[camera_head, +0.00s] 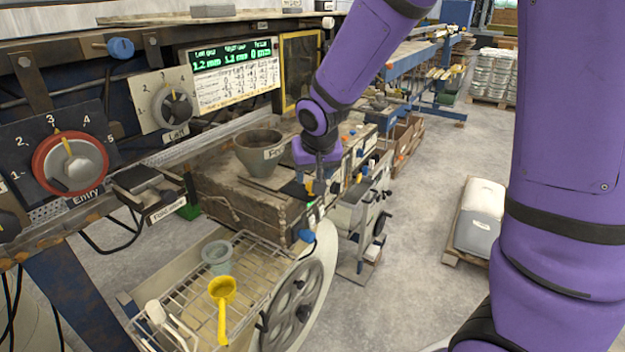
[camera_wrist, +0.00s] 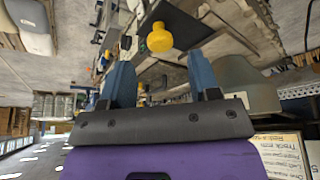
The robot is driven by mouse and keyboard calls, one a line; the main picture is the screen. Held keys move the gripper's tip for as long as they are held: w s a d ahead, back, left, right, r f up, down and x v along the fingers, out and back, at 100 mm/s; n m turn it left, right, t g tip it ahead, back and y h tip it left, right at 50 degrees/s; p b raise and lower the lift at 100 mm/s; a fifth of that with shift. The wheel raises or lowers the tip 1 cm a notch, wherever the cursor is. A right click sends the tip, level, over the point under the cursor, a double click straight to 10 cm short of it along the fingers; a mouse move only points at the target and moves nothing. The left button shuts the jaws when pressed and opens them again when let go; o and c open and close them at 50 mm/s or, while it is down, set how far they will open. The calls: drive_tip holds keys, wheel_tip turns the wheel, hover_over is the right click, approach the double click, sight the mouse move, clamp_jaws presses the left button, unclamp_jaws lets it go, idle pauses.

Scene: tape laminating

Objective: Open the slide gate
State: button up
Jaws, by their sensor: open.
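A dark flat plate (camera_head: 295,190), which looks like the slide gate, lies on top of the brown box beside the grey hopper. A yellow knob (camera_wrist: 160,38) shows in the wrist view just beyond my fingertips, roughly centred between them; it appears to belong to the plate. My gripper (camera_head: 322,190) is over the right end of the box, pointing down. In the wrist view, my two blue fingers (camera_wrist: 160,64) are spread apart with nothing held. My wrist and fingers hide part of the plate and knob in the head view; contact with the knob cannot be told.
The labelled grey hopper (camera_head: 260,152) stands left of my gripper; it also shows in the wrist view (camera_wrist: 243,80). A wire rack (camera_head: 190,300) with a yellow scoop (camera_head: 222,292) and a grey cup (camera_head: 217,257) is in front. Dial panels line the left.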

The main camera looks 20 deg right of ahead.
drive_tip(key=v, duration=0.6)
drive_tip(key=shift+s+r, duration=0.2)
drive_tip(key=shift+r, duration=0.15)
drive_tip(key=shift+r, duration=0.1)
drive_tip(key=s+d+r, duration=0.2)
drive_tip(key=s+r, duration=0.1)
drive_tip(key=s, duration=0.5)
drive_tip(key=s+d+r+n, duration=0.1)
drive_tip(key=s+d+r, duration=0.1)
drive_tip(key=s, duration=0.5)
drive_tip(key=s+d+r, duration=0.2)
drive_tip(key=s+r, duration=0.3)
drive_tip(key=s, duration=0.3)
drive_tip(key=shift+s+d+n+t+y, duration=0.3)
drive_tip(key=shift+s+d+n+t, duration=0.05)
drive_tip(key=shift+d+n+t, duration=0.05)
